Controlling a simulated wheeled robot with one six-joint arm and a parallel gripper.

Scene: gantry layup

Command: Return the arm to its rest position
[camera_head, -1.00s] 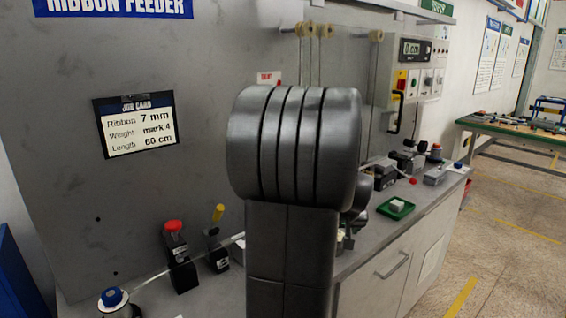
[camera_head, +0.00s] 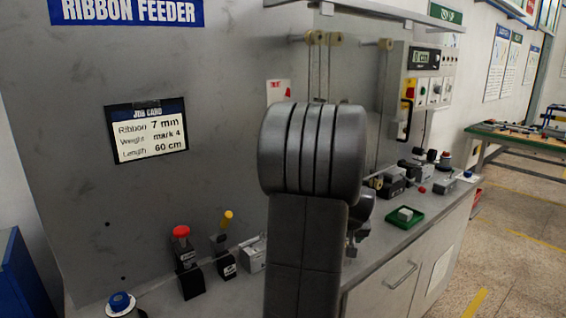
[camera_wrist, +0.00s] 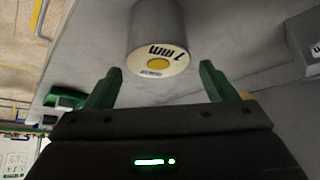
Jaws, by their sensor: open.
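My arm fills the middle of the head view and hides most of the bench behind it. My gripper shows in the wrist view (camera_wrist: 161,84), with its two green fingers wide apart and nothing between their tips. Beyond the fingers is a grey cylinder (camera_wrist: 157,30) with a pale, yellow-centred end face and a "mm" marking whose number I cannot read surely. It appears apart from the fingers. In the head view the gripper is mostly hidden behind my arm.
The grey bench (camera_head: 371,262) carries a green tray (camera_head: 390,222) with a pale block, a red-topped device (camera_head: 187,265), a yellow-handled device (camera_head: 224,255) and a blue-capped item (camera_head: 120,305). A job card (camera_head: 147,132) hangs on the panel.

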